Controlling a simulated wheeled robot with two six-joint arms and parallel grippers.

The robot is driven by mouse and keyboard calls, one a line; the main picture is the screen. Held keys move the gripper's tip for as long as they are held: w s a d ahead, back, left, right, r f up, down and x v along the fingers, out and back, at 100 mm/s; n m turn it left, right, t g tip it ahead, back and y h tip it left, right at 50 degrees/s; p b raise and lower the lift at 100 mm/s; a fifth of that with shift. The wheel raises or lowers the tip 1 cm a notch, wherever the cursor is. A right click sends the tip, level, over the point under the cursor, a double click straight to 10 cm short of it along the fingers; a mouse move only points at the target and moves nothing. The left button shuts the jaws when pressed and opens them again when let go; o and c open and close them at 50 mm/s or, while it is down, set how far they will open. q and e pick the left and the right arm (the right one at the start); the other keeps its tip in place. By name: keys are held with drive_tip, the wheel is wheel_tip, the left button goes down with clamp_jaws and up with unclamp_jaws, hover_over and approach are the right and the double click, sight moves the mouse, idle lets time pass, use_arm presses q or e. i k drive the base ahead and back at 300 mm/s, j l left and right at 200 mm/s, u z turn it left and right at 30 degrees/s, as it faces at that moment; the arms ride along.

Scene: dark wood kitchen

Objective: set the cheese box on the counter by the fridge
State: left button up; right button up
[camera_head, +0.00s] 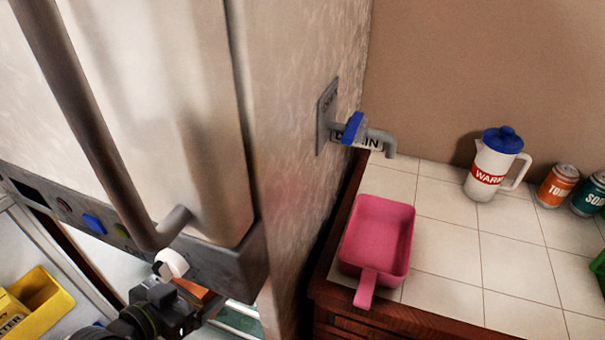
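No box that I can read as the cheese box shows clearly. My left gripper (183,281) is at the bottom, just below the fridge handle. An orange-brown piece (199,292) and a white rounded piece (171,263) show at its end; I cannot tell whether either is held. The fridge (170,90) is a large pale metal body filling the left and centre. The counter (505,255), with white tiles and a red-brown wood edge, stands to its right, well away from the gripper. My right gripper is not in view.
A pink pan (378,235) sits at the counter's near left corner. A white jug (492,165) with a blue lid and two cans (557,186) (590,194) stand behind. Tiles right of the pan are clear. A yellow bin (45,302) holds a yellow box at lower left. A tap (365,133) juts from the side wall.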

sight(521, 291)
drive_tip(key=k+l+z, duration=0.1)
drive_tip(key=k+l, duration=0.15)
drive_tip(key=l, duration=0.15)
drive_tip(key=k+l+z, duration=0.1)
drive_tip(key=k+l, duration=0.15)
drive_tip(key=l, duration=0.15)
drive_tip(key=k+l+z, duration=0.1)
drive_tip(key=k+l, duration=0.15)
drive_tip(key=l, duration=0.15)
